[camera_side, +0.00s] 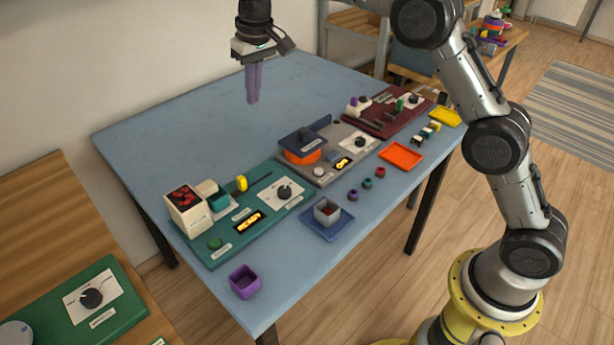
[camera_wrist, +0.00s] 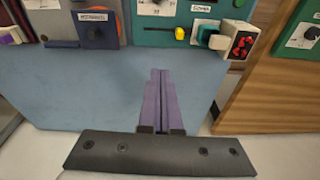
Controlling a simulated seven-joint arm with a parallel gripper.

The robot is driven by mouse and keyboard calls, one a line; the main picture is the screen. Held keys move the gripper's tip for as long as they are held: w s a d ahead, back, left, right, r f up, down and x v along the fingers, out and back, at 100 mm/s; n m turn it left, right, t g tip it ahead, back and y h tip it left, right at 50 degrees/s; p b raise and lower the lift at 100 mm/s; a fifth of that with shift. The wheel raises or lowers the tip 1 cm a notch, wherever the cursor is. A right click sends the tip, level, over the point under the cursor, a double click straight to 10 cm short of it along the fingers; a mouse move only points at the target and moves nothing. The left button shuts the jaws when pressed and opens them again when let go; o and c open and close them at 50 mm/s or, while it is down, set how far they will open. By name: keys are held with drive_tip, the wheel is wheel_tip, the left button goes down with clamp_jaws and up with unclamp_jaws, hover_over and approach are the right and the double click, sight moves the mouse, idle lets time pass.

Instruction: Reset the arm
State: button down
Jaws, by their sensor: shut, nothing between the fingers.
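My gripper (camera_side: 253,98) is in the upper part of the side view, raised above the back of the blue table (camera_side: 150,140). Its purple fingers point down and lie together, with nothing between them. In the wrist view the fingers (camera_wrist: 160,75) also lie side by side over bare blue table top. My gripper is apart from every object on the table.
A green panel (camera_side: 235,250), a grey panel (camera_side: 325,172) and a maroon panel (camera_side: 378,125) line the table's front. A purple cup (camera_side: 244,282), a blue tray (camera_side: 342,224) and an orange tray (camera_side: 401,155) stand near the edge. The table's back is clear.

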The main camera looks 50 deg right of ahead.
drive_tip(key=s+d+r+t, duration=0.25)
drive_tip(key=s+r, duration=0.45)
drive_tip(key=s, duration=0.4)
drive_tip(key=s+d+r+t, duration=0.1)
drive_tip(key=s+d+r, duration=0.3)
drive_tip(key=s+r, duration=0.5)
drive_tip(key=s+d+f, duration=0.1)
drive_tip(key=s+f, duration=0.2)
drive_tip(key=s, duration=0.4)
drive_tip(key=s+f, duration=0.3)
drive_tip(key=s, duration=0.4)
drive_tip(key=s+f, duration=0.6)
drive_tip(key=f, duration=0.3)
drive_tip(key=shift+d, duration=0.35)
drive_tip(key=shift+s, duration=0.1)
